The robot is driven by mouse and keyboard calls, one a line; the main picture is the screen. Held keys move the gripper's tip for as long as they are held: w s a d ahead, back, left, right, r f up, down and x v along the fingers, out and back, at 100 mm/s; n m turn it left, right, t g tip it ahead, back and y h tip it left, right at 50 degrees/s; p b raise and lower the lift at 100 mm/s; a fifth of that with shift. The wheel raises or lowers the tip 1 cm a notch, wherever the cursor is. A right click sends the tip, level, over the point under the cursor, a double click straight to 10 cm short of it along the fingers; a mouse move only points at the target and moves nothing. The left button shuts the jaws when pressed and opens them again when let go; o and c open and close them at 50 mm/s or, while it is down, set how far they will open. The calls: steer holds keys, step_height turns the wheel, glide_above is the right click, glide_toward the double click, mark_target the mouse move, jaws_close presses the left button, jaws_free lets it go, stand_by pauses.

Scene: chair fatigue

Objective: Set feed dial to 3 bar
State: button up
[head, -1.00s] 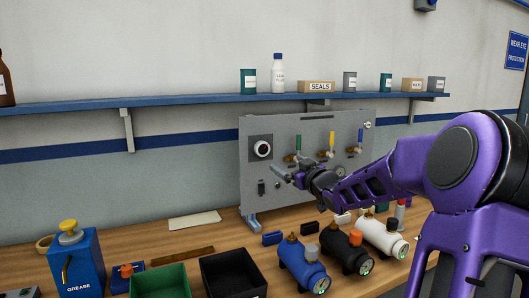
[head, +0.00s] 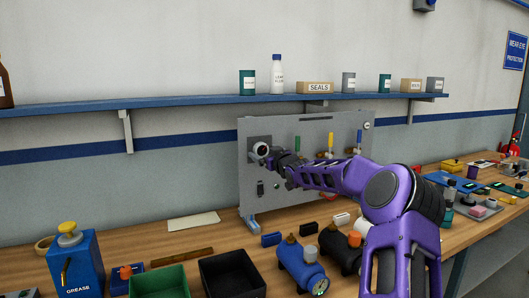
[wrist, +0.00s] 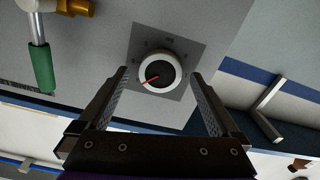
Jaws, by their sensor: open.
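The feed dial (head: 261,149) is a white-rimmed round knob with a dark face on a grey square plate, at the upper left of the grey panel (head: 310,130). In the wrist view the dial (wrist: 159,72) shows a red pointer line towards the picture's lower left; its scale marks are too small to read. My gripper (head: 277,157) is just right of the dial in the head view. In the wrist view my gripper (wrist: 160,78) is open and empty, with one finger on each side of the dial. I cannot tell how far the fingertips are from the panel.
A green-handled valve (wrist: 42,65) is left of the dial in the wrist view. A yellow handle (head: 331,141) stands further right on the panel. A switch (head: 261,187) is below the dial. Bins, a grease box (head: 76,262) and a blue tank (head: 301,264) stand on the bench.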

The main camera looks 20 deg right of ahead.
steer(key=shift+w, duration=0.2)
steer(key=c, duration=1.4)
steer(key=shift+n, duration=0.3)
steer(key=n+b, duration=0.1)
steer(key=n, duration=0.2)
steer(key=shift+n, duration=0.3)
steer(key=shift+n+b, duration=0.9)
steer(key=shift+n, duration=1.4)
